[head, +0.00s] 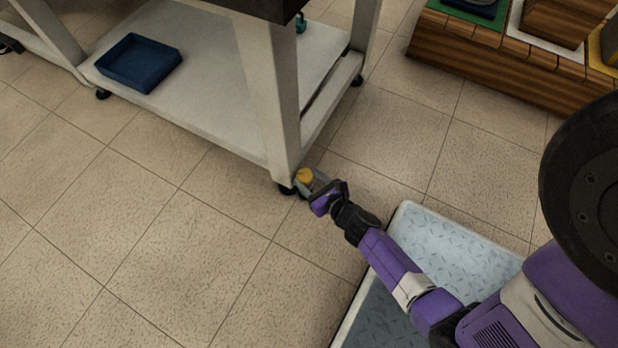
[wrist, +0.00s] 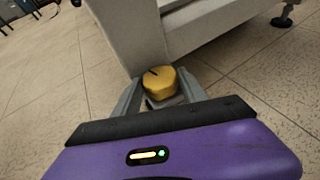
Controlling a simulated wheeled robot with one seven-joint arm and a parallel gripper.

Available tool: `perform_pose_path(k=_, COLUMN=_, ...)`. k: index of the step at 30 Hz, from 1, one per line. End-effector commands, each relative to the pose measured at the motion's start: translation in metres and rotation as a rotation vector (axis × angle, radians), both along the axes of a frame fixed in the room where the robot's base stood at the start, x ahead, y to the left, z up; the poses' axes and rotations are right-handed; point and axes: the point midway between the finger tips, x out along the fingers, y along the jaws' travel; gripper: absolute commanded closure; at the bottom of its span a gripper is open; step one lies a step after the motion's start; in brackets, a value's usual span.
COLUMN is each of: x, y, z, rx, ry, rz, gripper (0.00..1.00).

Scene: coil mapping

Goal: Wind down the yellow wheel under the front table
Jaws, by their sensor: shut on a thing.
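The yellow wheel (head: 305,175) sits at the foot of the near leg of the front table (head: 215,95), close to the floor. In the wrist view the yellow wheel (wrist: 159,84) is a rounded knob with a dark mark on top. My gripper (head: 311,185) reaches down to the leg's foot. In the wrist view my gripper (wrist: 160,95) has one grey finger on each side of the wheel and is shut on it. The lower side of the wheel is hidden.
A dark blue tray (head: 139,62) lies on the table's lower shelf. Dark casters (head: 103,94) show under other corners. A wooden stand (head: 500,55) with coloured tops is at the upper right. Tiled floor (head: 150,240) is clear at the left.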

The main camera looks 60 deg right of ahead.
Motion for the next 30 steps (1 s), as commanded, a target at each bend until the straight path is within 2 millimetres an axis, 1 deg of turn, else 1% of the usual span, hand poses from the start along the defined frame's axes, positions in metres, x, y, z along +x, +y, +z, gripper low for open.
perform_pose_path(k=8, x=0.0011, y=0.0003, z=0.0007, rx=-0.001, ry=-0.002, rz=0.002, gripper=0.91)
perform_pose_path(k=9, x=0.001, y=0.0002, z=0.0007, rx=-0.001, ry=-0.002, rz=0.002, gripper=0.46)
perform_pose_path(k=12, x=0.001, y=0.0002, z=0.0006, rx=-0.001, ry=-0.002, rz=0.002, gripper=0.29)
perform_pose_path(k=23, x=0.0018, y=0.0021, z=0.0003, rx=-0.001, ry=-0.002, rz=0.009, gripper=0.29)
perform_pose_path(k=30, x=0.0017, y=0.0023, z=0.0, rx=-0.001, ry=0.0, rz=0.047, gripper=0.29)
